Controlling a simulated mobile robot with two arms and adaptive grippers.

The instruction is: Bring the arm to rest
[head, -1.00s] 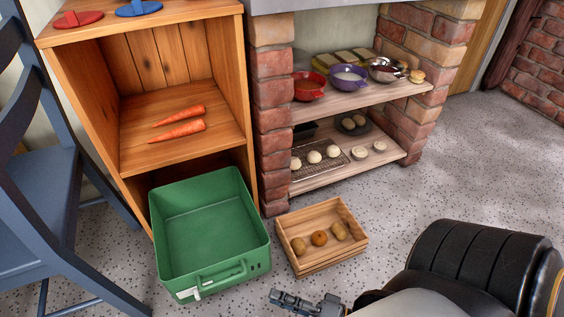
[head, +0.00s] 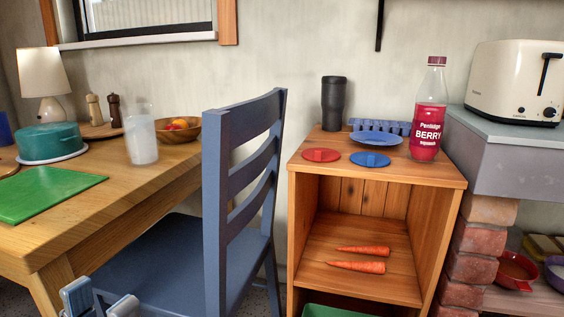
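My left gripper (head: 100,302) shows at the bottom left edge, in front of the blue chair's seat. Only its two grey fingertips are in view. They stand apart with a gap between them, and I see nothing held there. The rest of that gripper and its arm are cut off by the frame. My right gripper and arm are not in view.
A blue chair (head: 245,160) stands between the wooden table (head: 150,195) and an open wooden cabinet (head: 420,172). Two carrots (head: 357,266) lie on its shelf. A berry squash bottle (head: 428,115) stands on top. A toaster (head: 515,82) is at right.

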